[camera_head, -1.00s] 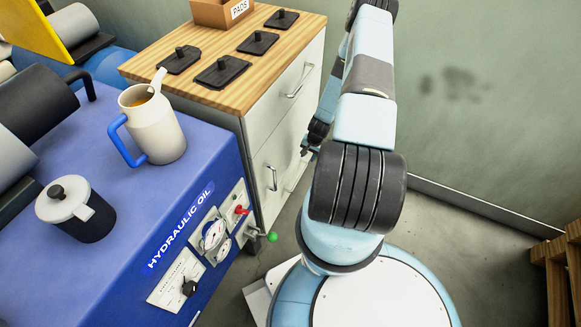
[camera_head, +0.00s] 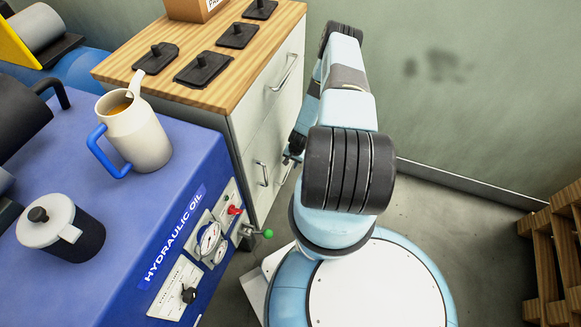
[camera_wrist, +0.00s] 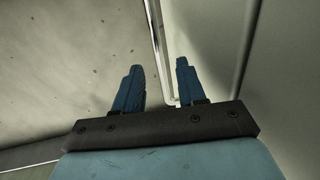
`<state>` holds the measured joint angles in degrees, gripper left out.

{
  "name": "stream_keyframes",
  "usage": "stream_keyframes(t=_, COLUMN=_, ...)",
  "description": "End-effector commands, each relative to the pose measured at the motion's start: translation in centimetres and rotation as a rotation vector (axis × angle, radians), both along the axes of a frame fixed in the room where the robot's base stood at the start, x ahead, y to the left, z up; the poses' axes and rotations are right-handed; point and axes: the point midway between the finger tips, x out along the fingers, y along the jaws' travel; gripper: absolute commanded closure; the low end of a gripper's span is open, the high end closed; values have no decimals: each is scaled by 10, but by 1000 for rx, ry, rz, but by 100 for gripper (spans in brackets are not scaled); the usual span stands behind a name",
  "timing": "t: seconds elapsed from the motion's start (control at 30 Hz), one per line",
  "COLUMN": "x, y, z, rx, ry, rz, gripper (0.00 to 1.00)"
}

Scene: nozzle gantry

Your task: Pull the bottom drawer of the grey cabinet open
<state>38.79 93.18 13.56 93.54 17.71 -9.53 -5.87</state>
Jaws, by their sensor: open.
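The grey cabinet (camera_head: 262,128) stands beyond the blue machine, with a wooden top and pale drawer fronts facing right. An upper drawer handle (camera_head: 286,72) and a lower handle (camera_head: 263,173) show on its front. The lower drawer front looks closed; its far part is hidden behind my arm. My gripper (camera_head: 291,158) is low beside the cabinet front, partly hidden by my arm. In the wrist view my gripper (camera_wrist: 159,64) is open, its two blue fingers apart. A pale upright bar (camera_wrist: 157,35), seemingly a handle, runs between the fingers in the picture; contact cannot be told.
The blue hydraulic oil machine (camera_head: 150,225) fills the left, with a green-tipped lever (camera_head: 267,233) sticking out near the cabinet. A jug (camera_head: 140,140) stands on it. A wooden pallet (camera_head: 555,245) is at the right. The floor (camera_head: 440,215) between is clear.

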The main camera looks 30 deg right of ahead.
Motion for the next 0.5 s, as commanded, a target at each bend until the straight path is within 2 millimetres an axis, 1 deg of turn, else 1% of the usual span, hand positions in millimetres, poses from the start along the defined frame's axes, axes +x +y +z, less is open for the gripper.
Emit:
stream_keyframes(t=0.03, x=0, y=2, z=-8, rx=0, ry=1, rz=0, gripper=60)
stream_keyframes(t=0.2, x=4, y=3, z=-28, rx=1, ry=1, rz=-2, gripper=60)
stream_keyframes(t=0.33, x=5, y=4, z=-37, rx=1, ry=1, rz=-2, gripper=60)
stream_keyframes(t=0.5, x=6, y=5, z=-41, rx=1, ry=1, rz=-1, gripper=60)
